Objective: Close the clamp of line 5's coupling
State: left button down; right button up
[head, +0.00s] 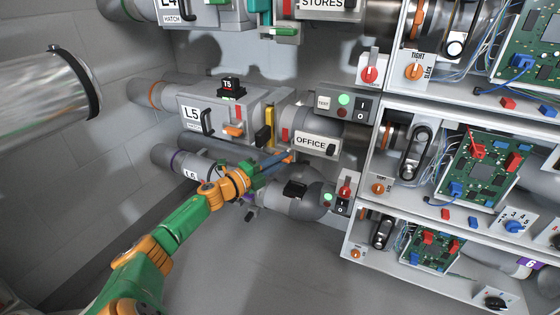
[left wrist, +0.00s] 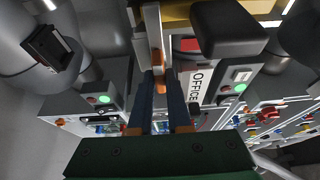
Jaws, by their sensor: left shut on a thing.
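The line 5 housing (head: 215,117), a grey box labelled L5, sits at mid height on the left wall. Its coupling, with a yellow part (head: 263,137), joins it to the pipe section labelled OFFICE (head: 311,142). My left gripper (head: 286,158) reaches up from below, its blue fingers just under the coupling and left of the OFFICE label. In the left wrist view the fingers (left wrist: 161,88) are shut on a grey lever with an orange part (left wrist: 158,60), which seems to be the clamp lever. Whether the clamp is latched cannot be seen. My right gripper is not in view.
The line 6 pipe (head: 292,197) runs right below, close to my left gripper. A test box (head: 345,103) with a green light and switches stands above the OFFICE pipe. Open cabinets with circuit boards (head: 484,169) fill the right. The floor below is clear.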

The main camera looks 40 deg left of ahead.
pick_arm(q)
jog(key=c, duration=0.9)
grip_release()
jog(key=shift+o, duration=0.2)
jog(key=shift+s, duration=0.1)
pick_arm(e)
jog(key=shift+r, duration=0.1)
pick_arm(q)
jog(key=s+a+p, duration=0.1)
jog(key=s+p, duration=0.1)
jog(key=s, duration=0.4)
jog(key=shift+s, duration=0.4)
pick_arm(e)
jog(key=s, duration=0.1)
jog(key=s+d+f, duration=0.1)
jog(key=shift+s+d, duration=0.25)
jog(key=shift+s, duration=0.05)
pick_arm(q)
jog(key=shift+p, duration=0.35)
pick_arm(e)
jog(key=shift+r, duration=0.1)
